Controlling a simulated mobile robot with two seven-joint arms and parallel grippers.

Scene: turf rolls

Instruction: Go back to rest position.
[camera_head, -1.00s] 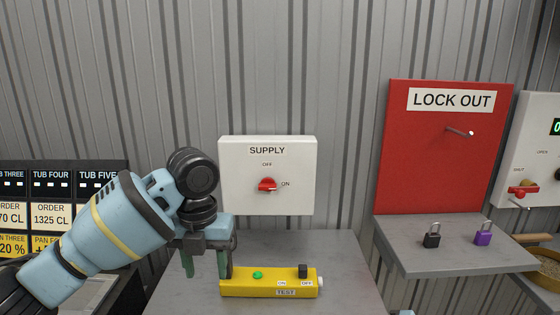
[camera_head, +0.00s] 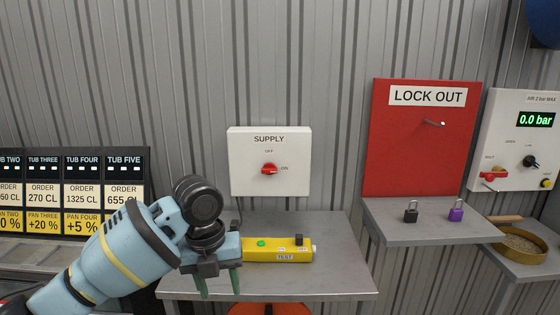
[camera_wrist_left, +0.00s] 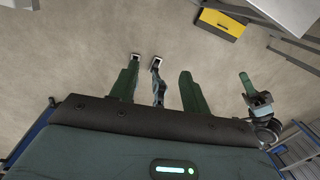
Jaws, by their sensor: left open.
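My left gripper (camera_head: 219,283) is open and empty, fingers pointing down, in front of the grey bench and left of the yellow test box (camera_head: 275,250). Its green fingers also show in the left wrist view (camera_wrist_left: 159,88), with only floor and part of a dark, thin object seen between them. A green finger with a grey-blue joint, seemingly my right gripper (camera_wrist_left: 248,86), shows at the right there; its jaw state is unclear. My right gripper is not in the head view.
The bench (camera_head: 325,277) carries the test box. Black (camera_head: 411,212) and purple (camera_head: 456,211) padlocks sit on the shelf (camera_head: 405,233) under the red lock-out board (camera_head: 385,140). A tub display (camera_head: 70,190) stands left; an air panel (camera_head: 520,140) hangs right.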

